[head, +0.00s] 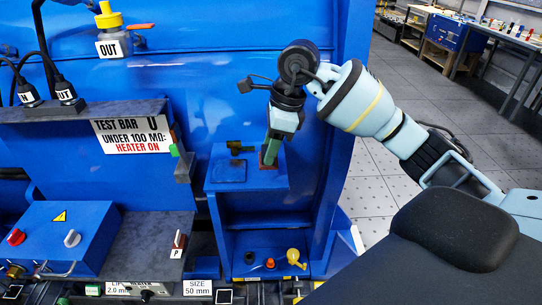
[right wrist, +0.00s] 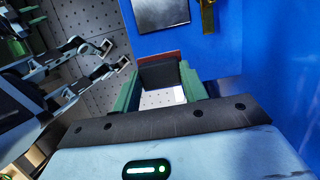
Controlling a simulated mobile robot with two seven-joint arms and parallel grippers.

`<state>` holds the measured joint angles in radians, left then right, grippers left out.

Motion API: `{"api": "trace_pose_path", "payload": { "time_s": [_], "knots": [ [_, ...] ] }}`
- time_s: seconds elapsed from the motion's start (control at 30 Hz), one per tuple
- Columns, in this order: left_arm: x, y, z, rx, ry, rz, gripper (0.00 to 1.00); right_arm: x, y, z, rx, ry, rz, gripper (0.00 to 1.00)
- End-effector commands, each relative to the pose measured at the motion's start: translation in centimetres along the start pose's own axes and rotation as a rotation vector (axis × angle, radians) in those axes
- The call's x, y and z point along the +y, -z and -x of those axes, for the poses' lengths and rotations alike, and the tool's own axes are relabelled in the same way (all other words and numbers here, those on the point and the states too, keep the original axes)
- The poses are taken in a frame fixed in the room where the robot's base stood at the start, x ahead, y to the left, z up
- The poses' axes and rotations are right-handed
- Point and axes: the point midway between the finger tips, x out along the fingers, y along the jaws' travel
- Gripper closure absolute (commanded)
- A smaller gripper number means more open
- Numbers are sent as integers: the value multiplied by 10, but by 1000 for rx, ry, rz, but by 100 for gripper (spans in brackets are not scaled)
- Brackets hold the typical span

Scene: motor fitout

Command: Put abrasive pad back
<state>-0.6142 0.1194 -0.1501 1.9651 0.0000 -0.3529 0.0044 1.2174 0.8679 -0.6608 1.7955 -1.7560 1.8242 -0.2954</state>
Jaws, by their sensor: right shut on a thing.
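My right gripper (head: 270,150) points down over the right part of a small blue shelf (head: 275,178). Its green fingers are shut on the abrasive pad (head: 263,160), a dark piece with a reddish-brown edge. In the right wrist view the pad (right wrist: 160,76) spans between the two fingertips. I cannot tell whether its underside touches the shelf. Light blue arm parts of mine show at the left of that view; my left gripper's state is unclear.
A brass-coloured fitting (head: 238,147) stands behind the dark square. A lower blue shelf holds a yellow item (head: 293,256), an orange one (head: 270,263) and a dark one (head: 249,257). A grey ledge with a blue switch box (head: 60,235) is at left. Open floor lies right.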

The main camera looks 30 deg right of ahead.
Motion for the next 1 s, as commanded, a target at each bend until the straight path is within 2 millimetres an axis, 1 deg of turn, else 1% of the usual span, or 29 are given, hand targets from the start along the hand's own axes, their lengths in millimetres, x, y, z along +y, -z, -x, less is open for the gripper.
{"api": "trace_pose_path", "payload": {
  "time_s": [0.03, 0.2, 0.3, 0.77, 0.8, 0.93, 1.0],
  "knots": [
    [0, 0, 0, 1, 0, 2, 64, -6, 1, 0, -1, 0, -4, 78],
    [0, 9, 1, 18, 2, 3, 64, -4, 8, -23, 0, 0, -1, 78],
    [0, 11, 1, 21, 3, 2, 64, -4, 10, -31, -1, 1, -1, 78],
    [-4, 4, 1, 8, 2, -12, 64, -4, 12, -39, 1, 0, -1, 78],
    [-4, 5, 1, 9, 2, -14, 64, -4, 11, -38, 1, 0, -1, 52],
    [-4, 5, 1, 10, 2, -14, 64, -4, 11, -38, 0, 1, -1, 35],
    [-4, 5, 1, 10, 2, -14, 64, -4, 11, -38, 0, 1, -1, 35]
  ]
}}
